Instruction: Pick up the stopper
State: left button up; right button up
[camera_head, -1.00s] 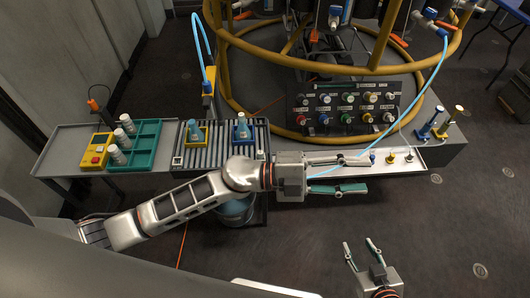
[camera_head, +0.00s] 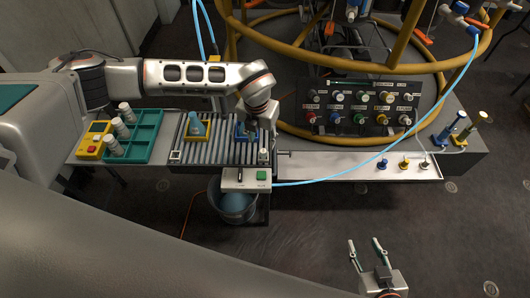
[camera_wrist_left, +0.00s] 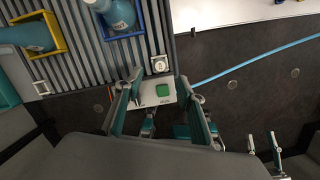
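My left gripper (camera_wrist_left: 158,78) is open and empty in the left wrist view, its fingers apart. A small pale round piece (camera_wrist_left: 160,64) on a square holder shows between and just beyond its fingertips; it may be the stopper. In the head view this pale piece (camera_head: 263,155) stands at the right front end of the ribbed rack, below my left gripper's wrist. Blue (camera_head: 382,164), yellow (camera_head: 404,163) and grey (camera_head: 424,164) knobbed pieces stand on the white tray (camera_head: 330,166). My right gripper (camera_head: 363,241) is open and empty at the lower right.
A white box with a green button (camera_head: 246,180) sits at the rack's front edge, above a bucket (camera_head: 235,205). Blue bottles in yellow (camera_head: 195,135) and blue holders stand on the rack. A blue hose (camera_head: 350,176) crosses the white tray.

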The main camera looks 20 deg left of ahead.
aim_at(263, 151)
pick_arm(q)
jog(key=f, duration=0.4)
jog(key=w+f, duration=0.1)
jog(key=f, duration=0.2)
jog(key=c, duration=0.9)
